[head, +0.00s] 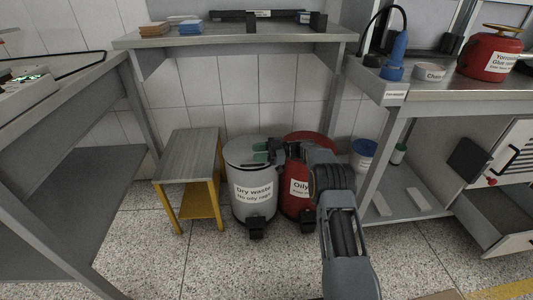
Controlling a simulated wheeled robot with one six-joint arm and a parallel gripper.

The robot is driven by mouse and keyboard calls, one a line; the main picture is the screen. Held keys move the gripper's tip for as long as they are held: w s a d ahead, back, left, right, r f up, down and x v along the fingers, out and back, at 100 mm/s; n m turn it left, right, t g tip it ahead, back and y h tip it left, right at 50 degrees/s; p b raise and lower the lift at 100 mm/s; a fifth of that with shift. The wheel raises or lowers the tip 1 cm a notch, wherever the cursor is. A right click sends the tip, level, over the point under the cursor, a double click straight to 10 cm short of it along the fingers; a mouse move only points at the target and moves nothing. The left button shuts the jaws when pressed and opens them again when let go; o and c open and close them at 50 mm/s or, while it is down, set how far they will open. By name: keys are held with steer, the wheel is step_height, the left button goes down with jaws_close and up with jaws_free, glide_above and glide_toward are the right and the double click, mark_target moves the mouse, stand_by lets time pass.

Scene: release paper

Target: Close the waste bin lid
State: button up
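A light grey waste bin (253,207) labelled "Dry waste, No oily rags" stands on the floor in the middle of the head view. Its round grey top (240,149) looks like a lid lying flat on the rim; whether it is fully seated I cannot tell. A red waste bin (297,206) labelled "Oily..." stands right beside it, partly hidden by my arm. Its red top (312,136) shows behind my wrist. My gripper (260,152) points left over the right part of the grey top. Contact with the top is unclear.
A small stool (190,155) with yellow legs stands just left of the grey bin. A shelf (235,40) is above. Workbenches flank both sides. A white bucket (362,158) with a blue lid stands right of the red bin. The floor in front is clear.

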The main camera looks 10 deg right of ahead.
steer(key=s+d+r+p, duration=0.1)
steer(key=s+r+p, duration=0.1)
steer(key=s, duration=0.3)
steer(key=s+d+r+p, duration=0.1)
steer(key=s+r, duration=0.3)
steer(key=s, duration=0.2)
steer(key=shift+r+p, duration=0.25)
steer(key=shift+p, duration=0.1)
